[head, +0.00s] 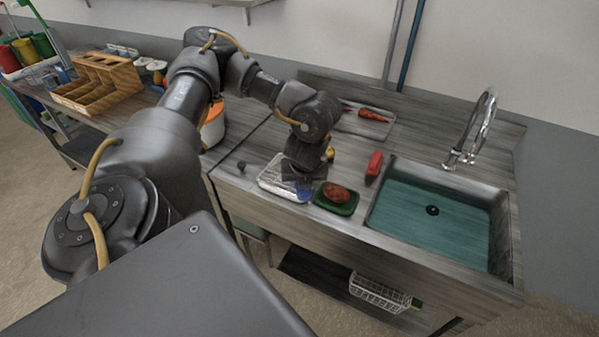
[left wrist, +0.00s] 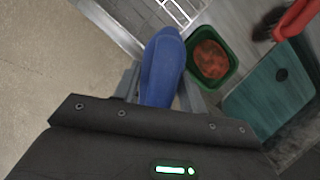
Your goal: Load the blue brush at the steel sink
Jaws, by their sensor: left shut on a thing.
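The blue brush (left wrist: 162,66) is between the fingers of my left gripper (left wrist: 160,88), which is shut on it. Its rounded blue body points away from the gripper in the left wrist view; its lower part is hidden by the gripper. In the head view a little blue (head: 304,194) shows under my left gripper (head: 300,179), over the front of the counter by a white wire tray (head: 268,181). The steel sink (head: 499,212), holding teal water, is to the right, apart from the gripper. My right gripper is not in view.
A green dish (head: 351,208) with a reddish-brown item (head: 337,192) sits between tray and sink. A red brush (head: 374,164) lies by the sink's left rim. A tall faucet (head: 485,120) stands behind the sink. A wooden organizer (head: 100,85) is at the far left.

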